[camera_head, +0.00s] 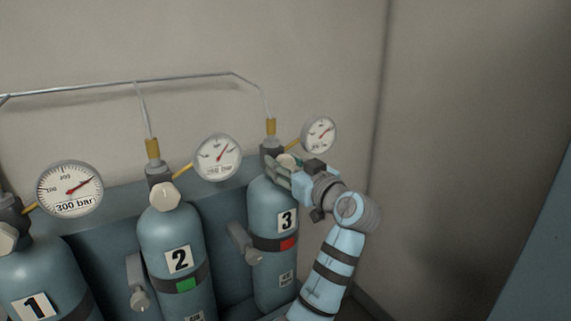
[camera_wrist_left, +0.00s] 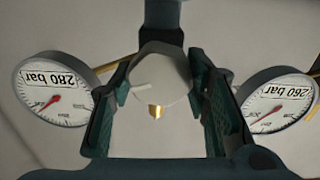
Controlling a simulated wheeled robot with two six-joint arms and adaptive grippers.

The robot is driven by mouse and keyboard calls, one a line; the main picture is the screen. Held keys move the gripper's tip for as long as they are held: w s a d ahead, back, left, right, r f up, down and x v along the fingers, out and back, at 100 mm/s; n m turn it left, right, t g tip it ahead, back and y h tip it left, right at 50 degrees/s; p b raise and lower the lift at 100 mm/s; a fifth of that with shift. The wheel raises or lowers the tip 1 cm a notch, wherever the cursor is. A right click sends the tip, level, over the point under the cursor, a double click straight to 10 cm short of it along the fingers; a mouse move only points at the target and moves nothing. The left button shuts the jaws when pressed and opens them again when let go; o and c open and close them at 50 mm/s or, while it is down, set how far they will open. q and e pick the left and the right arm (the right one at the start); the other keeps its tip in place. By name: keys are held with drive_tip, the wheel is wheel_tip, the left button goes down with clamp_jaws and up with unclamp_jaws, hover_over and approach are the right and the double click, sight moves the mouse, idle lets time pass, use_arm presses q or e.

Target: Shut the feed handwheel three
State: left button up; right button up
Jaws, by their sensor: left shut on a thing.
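Cylinder three (camera_head: 270,205) is a blue-grey bottle with a "3" label and a red tag on its dark band. Its pale feed handwheel (camera_head: 287,160) is at the valve on top, partly hidden by my gripper. In the left wrist view the handwheel (camera_wrist_left: 160,75) is a whitish faceted knob with a small brass part below it in the picture. My left gripper (camera_head: 282,168) reaches the valve from the right. Its green-lined fingers (camera_wrist_left: 162,92) stand on both sides of the handwheel and are shut on it. My right gripper is in neither view.
Cylinder two (camera_head: 165,228), with a green tag, and cylinder one (camera_head: 50,265) stand to the left. Round gauges (camera_head: 319,134) (camera_head: 217,157) (camera_head: 70,188) sit near the valves. A thin pipe (camera_head: 180,78) runs above. The wall on the right is bare.

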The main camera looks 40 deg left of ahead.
use_arm(q)
drive_tip(key=shift+r, duration=0.15)
drive_tip(key=o, duration=1.2)
drive_tip(key=shift+c, duration=0.2)
drive_tip(key=v, duration=0.7)
drive_tip(key=shift+d, duration=0.25)
